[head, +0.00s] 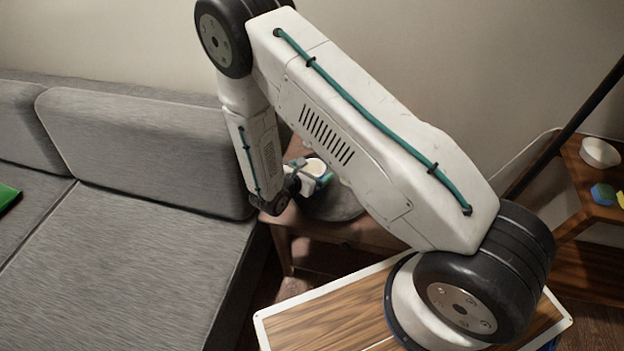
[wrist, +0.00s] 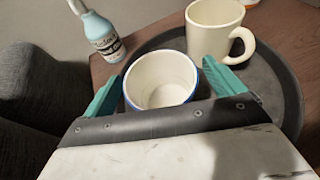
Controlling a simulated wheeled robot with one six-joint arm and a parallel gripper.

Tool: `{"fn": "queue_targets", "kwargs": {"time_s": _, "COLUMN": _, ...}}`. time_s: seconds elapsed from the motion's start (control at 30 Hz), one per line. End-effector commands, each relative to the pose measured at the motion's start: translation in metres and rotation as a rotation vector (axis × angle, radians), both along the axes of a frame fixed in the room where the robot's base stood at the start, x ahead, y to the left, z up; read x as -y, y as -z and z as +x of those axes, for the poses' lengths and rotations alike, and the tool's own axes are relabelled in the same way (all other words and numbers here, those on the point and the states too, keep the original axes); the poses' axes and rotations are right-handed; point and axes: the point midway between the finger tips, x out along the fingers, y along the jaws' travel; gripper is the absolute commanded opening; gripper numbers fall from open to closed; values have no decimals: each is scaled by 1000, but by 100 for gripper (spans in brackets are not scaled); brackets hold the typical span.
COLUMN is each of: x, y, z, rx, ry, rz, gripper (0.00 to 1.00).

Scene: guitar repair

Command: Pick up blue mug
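The blue mug (wrist: 160,81) stands upright in the wrist view; I see its white inside and blue outer edge. No handle of it shows. My gripper (wrist: 162,88) has its two teal fingers spread, one on each side of the mug. The fingers look open around it, and I cannot tell whether either touches. The mug's lower body is hidden behind my gripper. In the head view my gripper is small and partly hidden by my arm, over a dark round tray (head: 345,207).
A cream mug (wrist: 213,29) with a handle stands on the tray (wrist: 277,92), behind and right of the blue mug. A pale blue bottle (wrist: 100,34) stands at left on the wooden table (head: 318,231). A grey sofa (head: 140,150) is left of the table.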

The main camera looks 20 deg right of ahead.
Motion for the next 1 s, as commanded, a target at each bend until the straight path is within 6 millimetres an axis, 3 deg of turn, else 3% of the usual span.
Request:
{"fn": "queue_targets", "kwargs": {"time_s": 0.03, "x": 0, "y": 0, "z": 0, "rx": 0, "ry": 0, "rz": 0, "gripper": 79}}
{"fn": "queue_targets", "kwargs": {"time_s": 0.2, "x": 0, "y": 0, "z": 0, "rx": 0, "ry": 0, "rz": 0, "gripper": 35}}
{"fn": "queue_targets", "kwargs": {"time_s": 0.67, "x": -1, "y": -5, "z": 0, "rx": 2, "ry": -1, "rz": 0, "gripper": 35}}
{"fn": "queue_targets", "kwargs": {"time_s": 1.0, "x": -1, "y": -30, "z": 1, "rx": 3, "ry": -1, "rz": 0, "gripper": 35}}
